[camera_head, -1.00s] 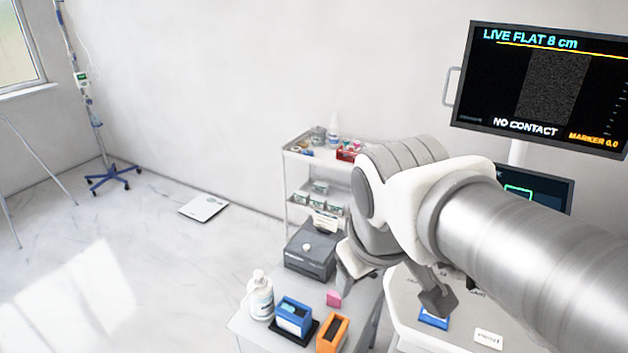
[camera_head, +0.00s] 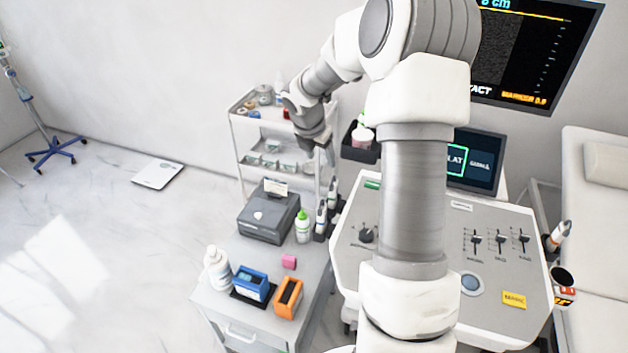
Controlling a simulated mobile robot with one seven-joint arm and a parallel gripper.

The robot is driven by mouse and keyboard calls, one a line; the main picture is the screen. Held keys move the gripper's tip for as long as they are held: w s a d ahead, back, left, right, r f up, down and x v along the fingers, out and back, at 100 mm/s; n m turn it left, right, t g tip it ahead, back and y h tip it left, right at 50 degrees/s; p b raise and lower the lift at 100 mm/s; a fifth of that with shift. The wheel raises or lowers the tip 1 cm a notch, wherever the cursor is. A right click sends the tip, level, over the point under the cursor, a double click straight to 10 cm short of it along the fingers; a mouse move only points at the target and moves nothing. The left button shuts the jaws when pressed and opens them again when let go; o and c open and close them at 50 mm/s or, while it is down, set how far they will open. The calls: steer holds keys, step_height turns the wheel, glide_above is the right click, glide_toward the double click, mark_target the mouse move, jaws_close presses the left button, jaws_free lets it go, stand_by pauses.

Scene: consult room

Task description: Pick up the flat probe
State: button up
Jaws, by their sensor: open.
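Two white-and-dark probes stand upright in dark holders at the console's left edge, a nearer probe (camera_head: 321,220) and a farther probe (camera_head: 332,192). Another probe (camera_head: 561,233) with an orange band leans in a holder at the console's right side. I cannot tell from their shapes which is the flat one. My gripper (camera_head: 328,158) points down above and slightly behind the two left probes, apart from them. It is open and looks empty; its fingers are small and partly unclear. My arm hides the middle of the console.
The grey console (camera_head: 510,285) has knobs and sliders. Left of it, a cart holds a printer (camera_head: 268,218), a green-capped bottle (camera_head: 303,226), a white bottle (camera_head: 217,268), a blue box (camera_head: 250,284) and an orange box (camera_head: 288,297). A shelf trolley (camera_head: 238,125) and black bin (camera_head: 358,150) stand behind.

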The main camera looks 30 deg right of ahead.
mark_target(333, 185)
steer(key=w+d+f+n, duration=0.1)
steer(key=w+d+f, duration=0.1)
steer(key=f, duration=0.2)
steer(key=w+d+f+p, duration=0.1)
steer(key=d+f, duration=0.1)
steer(key=f, duration=0.3)
steer(key=w+d+f+n, duration=0.1)
steer(key=w+d+f, duration=0.1)
steer(key=f, duration=0.3)
steer(key=shift+w+d+f+n, duration=0.25)
steer(key=shift+w+d+n, duration=0.05)
steer(key=shift+d, duration=0.2)
steer(key=shift+p+x, duration=0.7)
steer(key=shift+x, duration=1.95)
steer(key=shift+s, duration=0.15)
steer(key=shift+c, duration=0.2)
jaws_close()
